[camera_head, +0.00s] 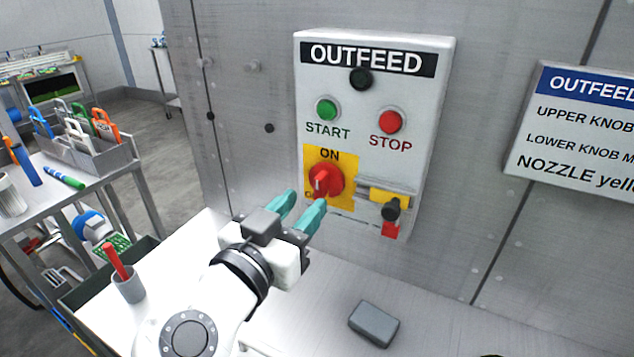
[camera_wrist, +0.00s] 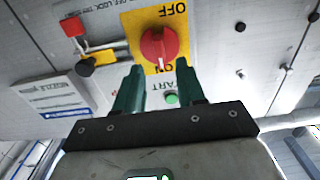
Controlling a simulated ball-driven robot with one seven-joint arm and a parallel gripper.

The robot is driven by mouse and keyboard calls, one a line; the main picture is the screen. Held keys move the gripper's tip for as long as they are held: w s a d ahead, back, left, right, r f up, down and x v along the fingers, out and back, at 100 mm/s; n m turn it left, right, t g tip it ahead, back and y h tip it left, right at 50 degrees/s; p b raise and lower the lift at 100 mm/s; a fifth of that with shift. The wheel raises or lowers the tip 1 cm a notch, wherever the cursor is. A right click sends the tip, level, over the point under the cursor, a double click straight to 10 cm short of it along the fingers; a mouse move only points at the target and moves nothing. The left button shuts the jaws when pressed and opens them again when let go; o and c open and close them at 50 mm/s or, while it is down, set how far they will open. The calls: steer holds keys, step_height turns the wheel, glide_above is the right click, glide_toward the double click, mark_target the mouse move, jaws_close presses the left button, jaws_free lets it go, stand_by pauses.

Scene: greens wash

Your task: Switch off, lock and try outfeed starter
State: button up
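The OUTFEED starter box (camera_head: 376,80) is on the grey wall, with a green START button (camera_head: 326,109) and a red STOP button (camera_head: 391,121). Its red rotary switch (camera_head: 326,181) sits on a yellow plate; the wrist view shows the switch (camera_wrist: 159,47) with its white mark on the side towards ON. A yellow slide (camera_head: 383,196) with a black knob (camera_head: 391,209) is right of it. My gripper (camera_head: 304,203) is open and empty, just below and in front of the switch. Coloured padlocks (camera_head: 103,124) stand in a grey tray at the left.
A grey block (camera_head: 374,323) lies on the pale surface below the box. A cup (camera_head: 128,285) with a red stick stands left of my arm. A side table (camera_head: 110,175) carries the padlock tray (camera_head: 112,157). A sign (camera_head: 580,130) hangs at the right.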

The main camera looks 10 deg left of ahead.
mark_target(317, 189)
steer(key=shift+p+x, duration=0.45)
steer(key=shift+x, duration=2.15)
steer(key=shift+c, duration=0.3)
jaws_close()
